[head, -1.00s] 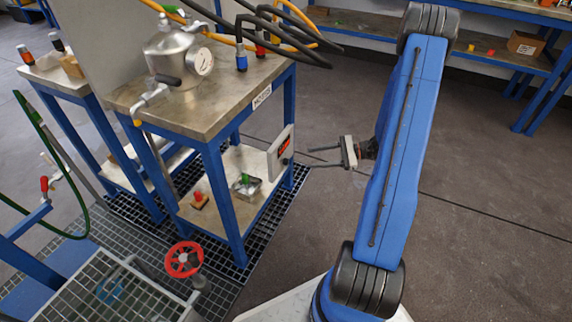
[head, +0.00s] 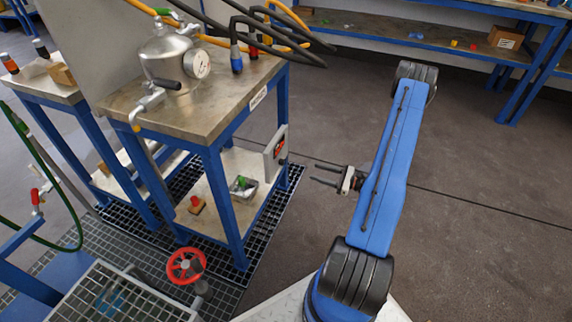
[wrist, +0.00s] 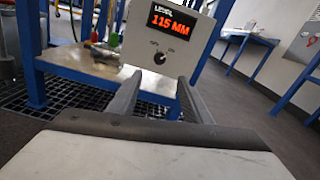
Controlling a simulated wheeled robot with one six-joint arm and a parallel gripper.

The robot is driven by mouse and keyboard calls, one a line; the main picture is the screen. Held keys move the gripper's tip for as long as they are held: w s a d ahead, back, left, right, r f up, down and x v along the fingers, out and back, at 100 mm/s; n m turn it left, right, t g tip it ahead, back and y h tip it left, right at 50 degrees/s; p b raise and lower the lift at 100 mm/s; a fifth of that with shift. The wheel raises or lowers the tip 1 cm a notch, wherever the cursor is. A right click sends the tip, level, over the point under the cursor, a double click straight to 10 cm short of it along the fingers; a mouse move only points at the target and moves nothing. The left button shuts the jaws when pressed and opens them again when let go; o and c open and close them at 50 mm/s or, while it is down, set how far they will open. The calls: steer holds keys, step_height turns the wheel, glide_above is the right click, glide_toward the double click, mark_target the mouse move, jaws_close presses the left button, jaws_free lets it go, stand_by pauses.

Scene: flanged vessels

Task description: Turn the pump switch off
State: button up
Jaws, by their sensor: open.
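A grey control panel (head: 269,159) is fixed at the right side of the blue-legged table, seen nearly edge-on in the head view. In the wrist view the panel (wrist: 176,28) faces me, with a red display reading LEVEL 115 MM (wrist: 174,22). Below the display is a small dark rotary switch (wrist: 160,58). Small lettering beside it is too blurred to read. My gripper (head: 314,174) is open and empty, right of the panel with a gap between. In the wrist view the switch appears just beyond and above the space between my gripper's fingertips (wrist: 160,79).
The table (head: 205,112) carries a metal vessel with gauge (head: 168,57) and hoses. Its lower shelf holds a green-knobbed box (head: 243,187) and a red button (head: 195,204). A red handwheel (head: 186,265) stands in front.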

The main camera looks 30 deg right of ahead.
mark_target(284, 162)
steer(key=x, duration=1.5)
steer(key=shift+w+a, duration=0.25)
steer(key=c, duration=1.1)
